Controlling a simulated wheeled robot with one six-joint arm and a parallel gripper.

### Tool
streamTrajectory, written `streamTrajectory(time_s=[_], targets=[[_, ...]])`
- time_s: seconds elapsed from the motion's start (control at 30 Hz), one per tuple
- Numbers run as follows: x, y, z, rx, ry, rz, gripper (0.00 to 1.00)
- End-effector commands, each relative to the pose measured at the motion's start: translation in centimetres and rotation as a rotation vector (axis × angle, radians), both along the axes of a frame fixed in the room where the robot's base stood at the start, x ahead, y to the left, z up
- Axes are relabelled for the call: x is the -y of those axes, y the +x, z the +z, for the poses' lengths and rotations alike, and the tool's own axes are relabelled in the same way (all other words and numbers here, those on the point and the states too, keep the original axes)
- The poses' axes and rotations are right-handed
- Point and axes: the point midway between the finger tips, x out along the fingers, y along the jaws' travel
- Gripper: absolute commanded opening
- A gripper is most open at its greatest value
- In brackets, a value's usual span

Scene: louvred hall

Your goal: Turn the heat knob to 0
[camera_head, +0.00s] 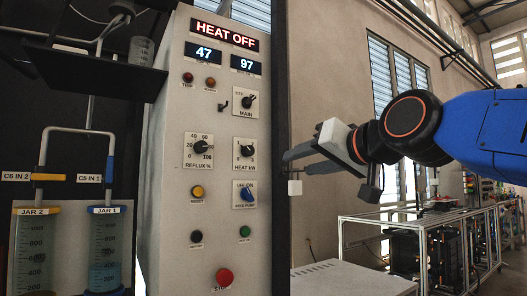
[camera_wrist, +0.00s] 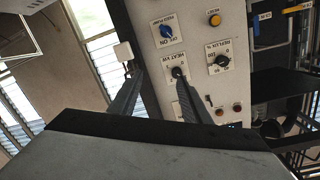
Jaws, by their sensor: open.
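The heat knob (camera_head: 246,150), a small black knob on a white plate marked HEAT kW, sits on the grey control panel, right of the REFLUX % knob. Its pointer setting is too small to read surely. It also shows in the wrist view (camera_wrist: 177,72). My gripper (camera_head: 296,163) is open and empty, to the right of the panel's front at about the knob's height. In the wrist view my gripper (camera_wrist: 157,73) has one fingertip overlapping the lower edge of the heat knob and the other left of its plate, near a white box. Contact with the knob cannot be told.
The panel carries a MAIN switch (camera_head: 250,100), REFLUX % knob (camera_head: 200,147), blue feed pump switch (camera_head: 246,194) and red stop button (camera_head: 224,277). The display reads HEAT OFF (camera_head: 223,34). A white box (camera_head: 295,187) juts near the panel's right edge. Jars stand left.

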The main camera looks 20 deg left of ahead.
Motion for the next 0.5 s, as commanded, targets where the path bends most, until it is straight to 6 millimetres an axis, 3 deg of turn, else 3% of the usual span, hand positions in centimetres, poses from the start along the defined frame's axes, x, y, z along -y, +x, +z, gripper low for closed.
streamTrajectory(time_s=[0.1,0.2,0.5], targets=[[-2.5,-0.8,3.2,0.026,0.060,0.039,0.43],[-3.3,-1.1,4.5,0.035,0.086,0.052,0.43],[-5.5,0.5,4.7,0.035,0.091,0.054,0.43]])
